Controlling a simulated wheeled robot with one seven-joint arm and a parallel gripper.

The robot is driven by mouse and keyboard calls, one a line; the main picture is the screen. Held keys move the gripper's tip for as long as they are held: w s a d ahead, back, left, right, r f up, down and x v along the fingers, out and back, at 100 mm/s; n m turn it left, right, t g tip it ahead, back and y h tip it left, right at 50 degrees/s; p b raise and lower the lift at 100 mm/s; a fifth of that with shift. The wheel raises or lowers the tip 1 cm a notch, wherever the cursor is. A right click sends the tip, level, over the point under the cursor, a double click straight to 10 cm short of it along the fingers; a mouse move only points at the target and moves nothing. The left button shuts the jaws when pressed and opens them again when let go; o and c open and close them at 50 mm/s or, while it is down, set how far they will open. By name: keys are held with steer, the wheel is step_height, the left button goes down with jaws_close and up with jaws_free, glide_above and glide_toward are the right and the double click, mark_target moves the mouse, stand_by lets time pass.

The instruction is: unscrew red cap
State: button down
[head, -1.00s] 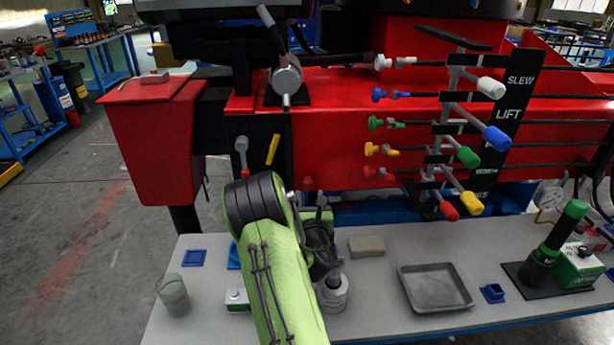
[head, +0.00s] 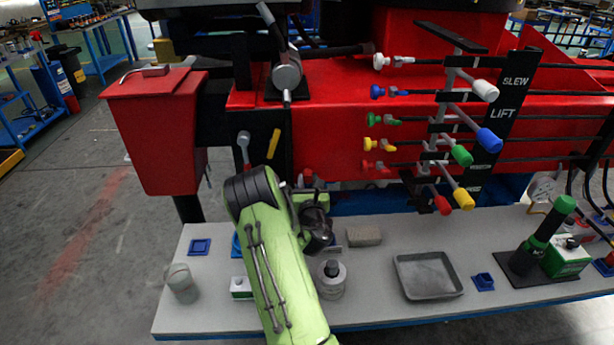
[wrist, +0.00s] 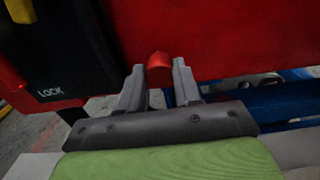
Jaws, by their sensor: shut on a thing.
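The red cap (wrist: 159,70) sits between the two grey fingers of my gripper (wrist: 159,80) in the wrist view. My gripper is shut on it, with a finger against each side. In the head view, the cap (head: 308,176) is a small red spot below the red crane body (head: 340,120), just beyond my dark wrist. My green arm reaches up to it from the bottom of the picture and hides most of the gripper there.
A grey bench (head: 390,310) runs below. It bears a grey tray (head: 428,276), a dark-topped round container (head: 331,280), a translucent cup (head: 181,284) and a tan block (head: 364,236). Coloured levers (head: 470,150) stick out at the right. A red box (head: 155,130) hangs at the left.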

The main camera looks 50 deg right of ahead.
stand_by(0.4)
steer(key=shift+a+f+n, duration=0.1)
steer(key=shift+f+n, duration=0.05)
steer(key=shift+n, duration=3.35)
steer(key=n, duration=0.3)
